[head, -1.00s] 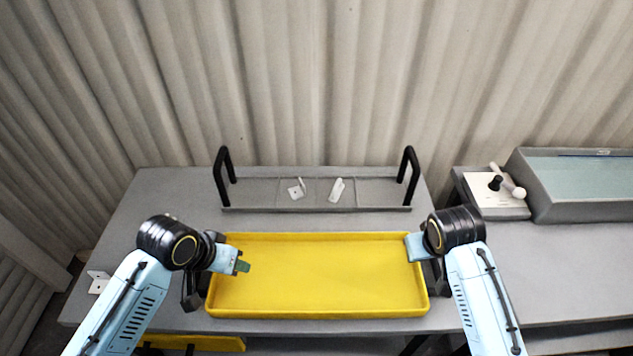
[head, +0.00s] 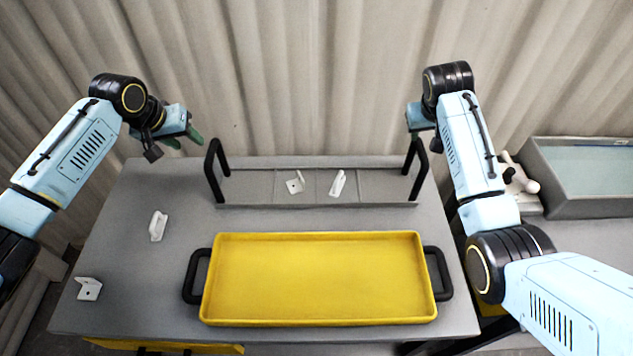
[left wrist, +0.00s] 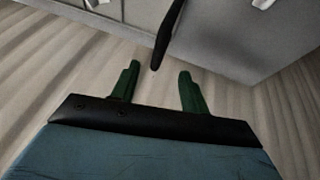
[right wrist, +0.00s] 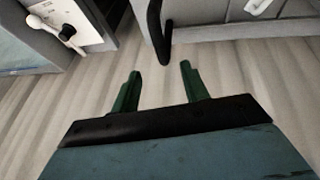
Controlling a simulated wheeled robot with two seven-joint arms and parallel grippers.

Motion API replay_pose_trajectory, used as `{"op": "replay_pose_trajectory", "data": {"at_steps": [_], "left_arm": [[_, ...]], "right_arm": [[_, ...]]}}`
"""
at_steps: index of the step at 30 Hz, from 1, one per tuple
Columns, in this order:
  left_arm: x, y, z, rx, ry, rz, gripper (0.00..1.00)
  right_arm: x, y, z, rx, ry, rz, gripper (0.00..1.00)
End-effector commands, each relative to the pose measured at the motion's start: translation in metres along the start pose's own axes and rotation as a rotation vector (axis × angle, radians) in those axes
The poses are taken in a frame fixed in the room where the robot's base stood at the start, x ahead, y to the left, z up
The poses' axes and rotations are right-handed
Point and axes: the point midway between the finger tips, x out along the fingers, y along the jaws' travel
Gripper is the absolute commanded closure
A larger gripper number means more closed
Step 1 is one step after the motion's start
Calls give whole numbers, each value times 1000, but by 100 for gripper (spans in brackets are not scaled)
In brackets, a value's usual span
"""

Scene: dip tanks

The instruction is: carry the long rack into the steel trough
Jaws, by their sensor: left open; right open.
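The long rack (head: 330,205) is a grey tray with a black upright handle at each end, standing at the back of the table. Two white brackets lie in it. My left gripper (head: 187,141) is open, above and left of the rack's left handle (head: 212,165). In the left wrist view that handle (left wrist: 169,35) points toward the gap between the fingertips (left wrist: 158,72). My right gripper (head: 414,138) is open by the right handle, partly hidden by my arm. In the right wrist view the handle (right wrist: 157,32) lies ahead of the open fingers (right wrist: 159,72). The steel trough (head: 565,187) stands at right, holding pale liquid.
A yellow tray (head: 318,317) with black side handles lies in front of the rack. Two white brackets (head: 158,226) (head: 88,289) lie on the table's left. A box with a white lever (head: 521,182) stands by the trough. A curtain wall is behind.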

Motion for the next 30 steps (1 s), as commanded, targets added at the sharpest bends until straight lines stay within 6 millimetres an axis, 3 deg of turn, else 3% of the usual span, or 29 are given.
{"op": "replay_pose_trajectory", "data": {"at_steps": [5,18,30], "left_arm": [[13,0,1,0,-4,0,55],[77,1,1,0,-3,0,55],[115,1,0,0,-2,1,55]], "right_arm": [[13,0,0,0,-3,0,55],[76,0,0,0,-3,0,55],[115,0,-1,0,-1,0,55]]}}
